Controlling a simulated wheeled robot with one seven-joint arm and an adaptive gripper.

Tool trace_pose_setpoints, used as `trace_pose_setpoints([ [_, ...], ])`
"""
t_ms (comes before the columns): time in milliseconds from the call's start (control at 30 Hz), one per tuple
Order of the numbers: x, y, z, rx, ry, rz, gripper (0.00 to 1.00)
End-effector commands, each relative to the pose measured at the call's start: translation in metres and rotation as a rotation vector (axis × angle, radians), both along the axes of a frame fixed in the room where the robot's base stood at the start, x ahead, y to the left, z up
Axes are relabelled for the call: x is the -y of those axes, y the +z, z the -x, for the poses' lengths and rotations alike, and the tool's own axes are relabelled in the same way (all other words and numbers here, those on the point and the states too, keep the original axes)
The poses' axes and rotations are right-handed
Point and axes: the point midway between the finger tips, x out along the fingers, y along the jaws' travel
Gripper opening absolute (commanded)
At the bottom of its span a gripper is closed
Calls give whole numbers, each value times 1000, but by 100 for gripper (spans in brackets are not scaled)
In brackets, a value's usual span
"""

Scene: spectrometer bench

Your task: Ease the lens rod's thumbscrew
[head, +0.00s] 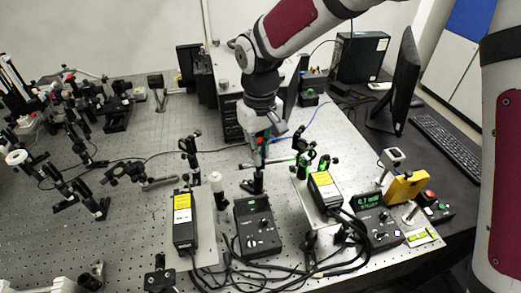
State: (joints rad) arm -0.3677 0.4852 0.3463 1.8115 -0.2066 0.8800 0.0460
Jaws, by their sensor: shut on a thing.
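My gripper (264,137) points down over the middle of the bench, its fingers closed at the top of a dark upright post, the lens rod (258,180). A small red part shows at the fingertips. The thumbscrew itself is too small and too covered by the fingers to make out clearly; the jaws appear closed on it. The rod stands upright, just behind a black control box with a knob (254,226).
Green-lit optics (303,150) stand close to the right of my gripper. Black boxes with yellow labels (186,222) (325,187) stand in front, with loose cables between them. A monitor (405,80) is at the right.

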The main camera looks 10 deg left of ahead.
Motion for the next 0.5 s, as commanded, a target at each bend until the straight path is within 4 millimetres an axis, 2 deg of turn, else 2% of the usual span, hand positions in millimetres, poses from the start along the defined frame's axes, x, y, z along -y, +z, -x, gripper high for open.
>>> trace_pose_setpoints([
  [500,-1,1,-1,2,450,-2,0],
])
